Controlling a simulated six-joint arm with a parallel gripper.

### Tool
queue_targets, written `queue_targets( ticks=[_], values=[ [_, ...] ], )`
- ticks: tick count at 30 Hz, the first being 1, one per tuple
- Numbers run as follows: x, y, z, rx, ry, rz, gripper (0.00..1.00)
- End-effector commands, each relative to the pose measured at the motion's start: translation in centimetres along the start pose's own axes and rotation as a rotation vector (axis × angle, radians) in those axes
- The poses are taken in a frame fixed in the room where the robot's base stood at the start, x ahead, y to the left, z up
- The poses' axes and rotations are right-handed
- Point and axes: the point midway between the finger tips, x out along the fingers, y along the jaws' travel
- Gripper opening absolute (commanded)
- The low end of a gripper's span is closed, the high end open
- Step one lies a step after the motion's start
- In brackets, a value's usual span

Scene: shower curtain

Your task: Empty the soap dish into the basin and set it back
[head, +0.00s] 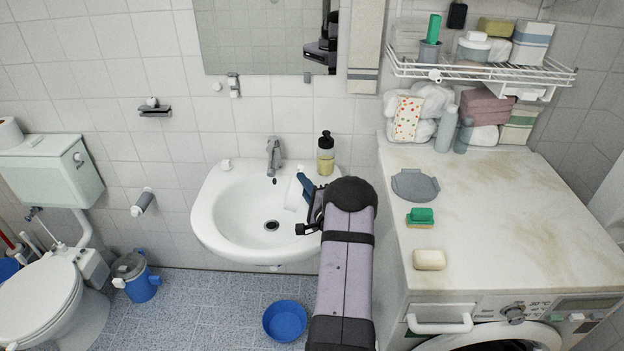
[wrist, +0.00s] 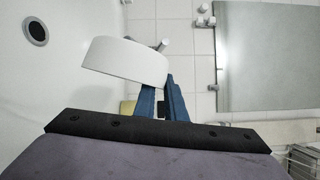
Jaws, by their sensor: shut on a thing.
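My gripper (head: 304,187) is over the right side of the white basin (head: 212,215), its blue fingers (wrist: 161,95) closed on a white dish. This white dish, which looks like the soap dish (wrist: 122,60), is tilted in the wrist view, with only a smooth curved face showing. In the head view the dish (head: 294,194) is pale against the basin and partly behind the fingers. Its inside and any contents cannot be seen. The basin's drain (head: 271,225) is to the lower left of the dish; it also shows in the wrist view (wrist: 36,31).
A faucet (head: 274,156) and a soap bottle (head: 326,155) stand at the basin's back edge, close to my gripper. The washing machine top (head: 500,215) at right holds a grey dish (head: 415,185), a green sponge (head: 421,216) and a cream soap bar (head: 430,260). A mirror (head: 262,35) hangs above.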

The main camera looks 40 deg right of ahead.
Motion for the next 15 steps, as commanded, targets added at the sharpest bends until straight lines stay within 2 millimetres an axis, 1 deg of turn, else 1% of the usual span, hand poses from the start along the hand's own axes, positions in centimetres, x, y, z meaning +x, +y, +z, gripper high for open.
queue_targets(
  ticks=[1, 6, 15],
  values=[
    [0.4, -0.9, 0.8, -0.050, 0.002, 0.024, 0.00],
    [1.4, -1.0, 2.8, -0.232, 0.016, 0.115, 0.00],
    [3.0, 0.6, 5.8, -0.540, 0.044, 0.271, 0.00]
  ],
)
